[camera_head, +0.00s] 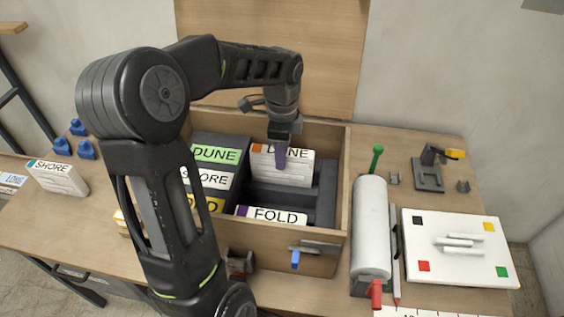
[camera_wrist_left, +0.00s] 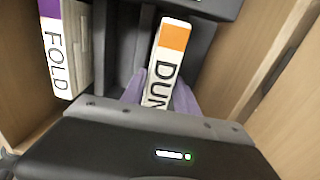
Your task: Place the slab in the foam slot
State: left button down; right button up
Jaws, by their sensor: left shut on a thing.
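My left gripper (camera_head: 280,155) points down over the wooden crate, its purple fingers shut on a white slab (camera_head: 293,168) marked DUNE with an orange corner. The slab (camera_wrist_left: 171,52) also shows between the fingers (camera_wrist_left: 160,92) in the left wrist view. It is upright at the back of the right-hand part of the dark foam (camera_head: 262,196); I cannot tell whether it is fully seated. A FOLD slab (camera_head: 270,214) with a purple corner stands in the foam nearer the front, apart from the held slab. My right gripper is not in view.
The crate (camera_head: 278,238) has wooden walls around the foam. Its left part holds a green-topped DUNE slab (camera_head: 216,154), SHORE (camera_head: 213,179) and a yellow-topped slab (camera_head: 214,204). Another SHORE slab (camera_head: 58,178) stands on the table at left. A white roll (camera_head: 371,230) and board (camera_head: 460,247) lie right.

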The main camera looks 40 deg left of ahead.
pick_arm(q)
jog(key=shift+f, duration=1.75)
jog(key=shift+f, duration=0.2)
jog(key=c, duration=0.9)
grip_release()
jog(key=shift+r, duration=0.1)
notch_tip(320, 180, up, 12)
jog(key=shift+r, duration=0.1)
